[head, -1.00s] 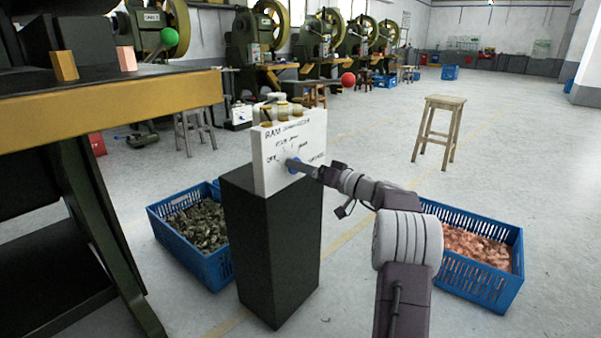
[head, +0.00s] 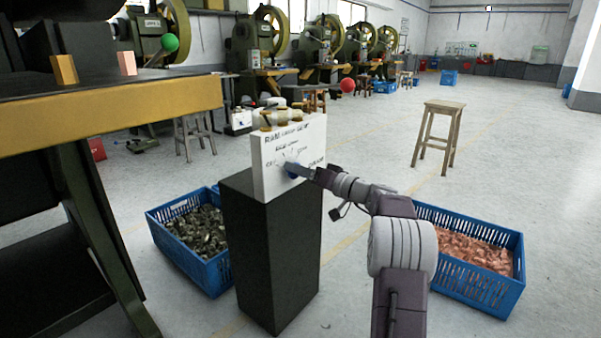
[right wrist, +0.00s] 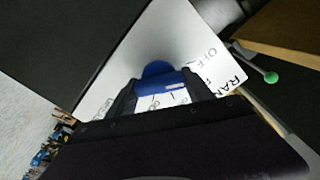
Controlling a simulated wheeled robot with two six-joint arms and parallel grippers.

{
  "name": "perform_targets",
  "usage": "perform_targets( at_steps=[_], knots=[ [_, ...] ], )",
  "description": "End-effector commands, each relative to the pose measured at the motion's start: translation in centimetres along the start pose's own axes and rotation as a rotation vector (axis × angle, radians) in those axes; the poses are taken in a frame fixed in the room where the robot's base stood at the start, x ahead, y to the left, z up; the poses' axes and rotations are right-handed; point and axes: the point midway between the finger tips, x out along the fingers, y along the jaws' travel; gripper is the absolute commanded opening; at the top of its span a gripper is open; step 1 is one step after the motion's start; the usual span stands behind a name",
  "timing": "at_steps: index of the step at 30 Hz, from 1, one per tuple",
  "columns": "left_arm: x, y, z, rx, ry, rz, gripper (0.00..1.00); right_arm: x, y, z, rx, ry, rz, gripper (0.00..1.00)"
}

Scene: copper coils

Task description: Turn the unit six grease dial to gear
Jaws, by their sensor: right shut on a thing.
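The white panel (head: 262,168) stands upright on a black pedestal (head: 268,255), with lettering and a small blue dial (head: 291,173) on its face. My right gripper (head: 300,171) reaches the panel from the right and is shut on the blue dial. In the right wrist view the blue dial (right wrist: 160,80) sits between my two fingers, with a pale mark on it. Part of the panel's lettering shows beside it. Most of the dial's scale is hidden by the gripper, and I cannot read which mark the dial points to. My left gripper is not in view.
A blue crate of dark metal pieces (head: 215,270) stands left of the pedestal, and a blue crate of copper pieces (head: 440,285) stands to the right. A wooden stool (head: 444,106) stands behind. Open floor lies at the right.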

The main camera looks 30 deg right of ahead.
Motion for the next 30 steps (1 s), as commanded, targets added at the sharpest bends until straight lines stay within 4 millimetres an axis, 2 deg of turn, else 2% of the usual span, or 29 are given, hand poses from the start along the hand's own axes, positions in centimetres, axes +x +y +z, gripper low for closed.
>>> perform_targets(
  at_steps=[14, 30],
  knots=[
    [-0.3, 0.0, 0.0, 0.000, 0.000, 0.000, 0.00, 0.0, 0.2, 0.0, 0.409, -0.001, 0.001, 0.20],
    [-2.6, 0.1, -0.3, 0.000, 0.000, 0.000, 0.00, 0.0, 0.2, 0.0, 0.923, -0.002, 0.001, 0.20]
  ],
)
